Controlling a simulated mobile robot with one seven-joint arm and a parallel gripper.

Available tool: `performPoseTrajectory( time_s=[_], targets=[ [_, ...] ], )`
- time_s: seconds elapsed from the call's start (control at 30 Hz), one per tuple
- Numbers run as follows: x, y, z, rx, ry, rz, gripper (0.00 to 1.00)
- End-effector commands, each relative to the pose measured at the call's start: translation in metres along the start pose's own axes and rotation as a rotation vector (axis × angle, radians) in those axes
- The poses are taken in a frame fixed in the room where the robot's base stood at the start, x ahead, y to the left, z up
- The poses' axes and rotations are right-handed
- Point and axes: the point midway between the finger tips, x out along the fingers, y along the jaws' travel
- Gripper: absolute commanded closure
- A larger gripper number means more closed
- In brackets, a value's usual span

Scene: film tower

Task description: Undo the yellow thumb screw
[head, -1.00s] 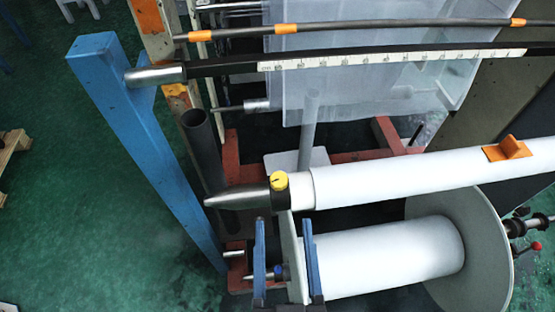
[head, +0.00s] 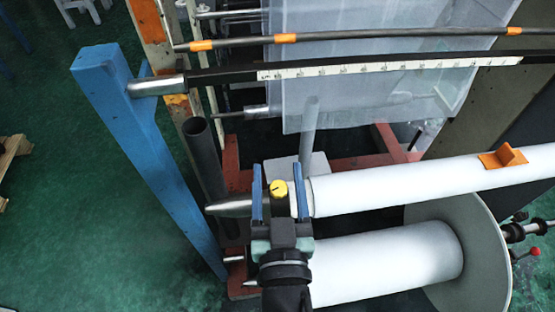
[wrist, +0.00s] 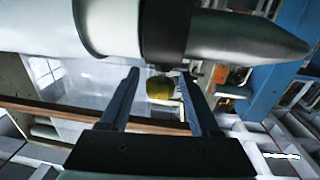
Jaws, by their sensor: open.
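The yellow thumb screw (head: 279,187) sits on a black collar near the pointed grey end (head: 230,206) of the upper white roll (head: 400,181). My gripper (head: 279,182) is open, with one blue finger on each side of the screw in the head view. In the wrist view the yellow screw (wrist: 160,88) shows between the two fingers (wrist: 158,76), with space visible on both sides. The black collar (wrist: 164,32) lies just beyond the fingertips. I cannot tell any contact between the fingers and the screw.
A lower white roll (head: 390,262) lies beneath the upper one, near a big pale disc (head: 475,250). A blue post (head: 150,150) stands to the left. A black bar with a ruler (head: 390,65) crosses behind. Green floor is open at the left.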

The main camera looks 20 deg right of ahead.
Motion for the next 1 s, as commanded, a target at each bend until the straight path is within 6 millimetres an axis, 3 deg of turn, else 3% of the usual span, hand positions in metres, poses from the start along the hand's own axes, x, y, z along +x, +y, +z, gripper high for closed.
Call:
performPoseTrajectory(
  time_s=[0.2, 0.5, 0.83, 0.87, 1.0],
  targets=[
    [0.015, 0.000, -0.001, 0.001, 0.001, -0.001, 0.37],
    [0.017, 0.000, 0.000, 0.001, 0.001, 0.000, 0.37],
    [0.017, 0.000, 0.000, 0.000, 0.001, 0.000, 0.96],
    [0.017, 0.000, 0.000, 0.000, 0.001, 0.000, 1.00],
    [0.017, 0.000, 0.000, 0.000, 0.001, 0.000, 1.00]
  ],
)
